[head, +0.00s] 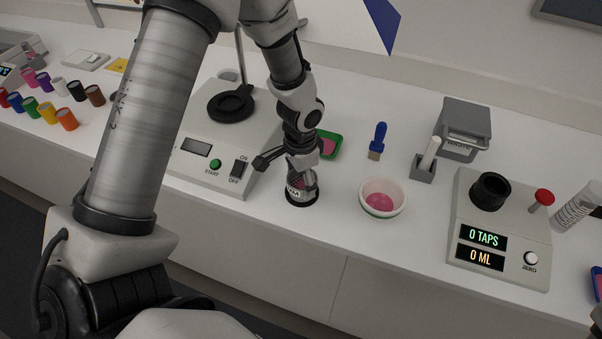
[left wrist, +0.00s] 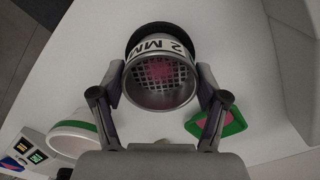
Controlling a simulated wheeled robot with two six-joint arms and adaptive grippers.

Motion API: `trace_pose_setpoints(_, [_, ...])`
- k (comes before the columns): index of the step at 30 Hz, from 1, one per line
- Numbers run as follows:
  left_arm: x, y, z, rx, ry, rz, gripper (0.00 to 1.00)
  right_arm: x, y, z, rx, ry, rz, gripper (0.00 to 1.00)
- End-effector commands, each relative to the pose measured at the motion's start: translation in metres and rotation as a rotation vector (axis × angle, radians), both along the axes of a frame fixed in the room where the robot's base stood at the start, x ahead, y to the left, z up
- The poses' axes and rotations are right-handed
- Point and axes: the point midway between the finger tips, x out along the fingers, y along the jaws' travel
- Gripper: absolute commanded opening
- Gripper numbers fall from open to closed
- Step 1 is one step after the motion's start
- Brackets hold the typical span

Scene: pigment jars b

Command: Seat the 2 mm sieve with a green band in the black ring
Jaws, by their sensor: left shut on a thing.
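My left gripper (head: 301,172) is shut on the sieve (head: 300,187), a short metal cylinder with a white "2 MM" label; no green band shows on it. In the left wrist view the fingers (left wrist: 160,95) grip the sieve's sides, and its mesh (left wrist: 155,76) shows pink behind it. The black ring (head: 302,203) is on the counter at the sieve's lower end, and its arc (left wrist: 140,37) shows beyond the label in the left wrist view. I cannot tell whether the sieve is fully down in the ring or just above it.
A green-rimmed white bowl (head: 366,208) of pink powder stands right of the sieve. A green tray (head: 337,147) lies behind it. A machine (head: 215,175) with a black plate is close on the left, and a tap-counter device (head: 470,220) stands farther right.

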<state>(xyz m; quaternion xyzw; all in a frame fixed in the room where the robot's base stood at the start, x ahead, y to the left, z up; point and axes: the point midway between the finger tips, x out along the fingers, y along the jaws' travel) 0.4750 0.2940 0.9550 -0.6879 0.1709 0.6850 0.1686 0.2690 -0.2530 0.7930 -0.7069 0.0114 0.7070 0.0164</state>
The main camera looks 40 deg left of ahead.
Motion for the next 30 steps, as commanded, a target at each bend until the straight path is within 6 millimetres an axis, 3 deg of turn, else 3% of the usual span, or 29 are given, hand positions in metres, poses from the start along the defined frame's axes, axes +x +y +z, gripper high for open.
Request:
trace_pose_setpoints(19, [0.000, 0.000, -0.017, 0.000, -0.001, 0.000, 0.36, 0.000, 0.000, -0.012, 0.000, 0.000, 0.000, 0.40])
trace_pose_setpoints(20, [0.000, 0.000, -0.016, 0.000, -0.001, 0.000, 0.84, 0.000, 0.000, -0.011, 0.000, 0.000, 0.000, 0.40])
trace_pose_setpoints(21, [0.000, 0.000, -0.016, 0.000, -0.001, 0.000, 0.98, 0.000, 0.000, -0.011, 0.000, 0.000, 0.000, 0.40])
trace_pose_setpoints(30, [0.000, 0.000, -0.016, 0.000, 0.000, 0.000, 1.00, 0.000, 0.000, -0.011, 0.000, 0.000, 0.000, 0.40])
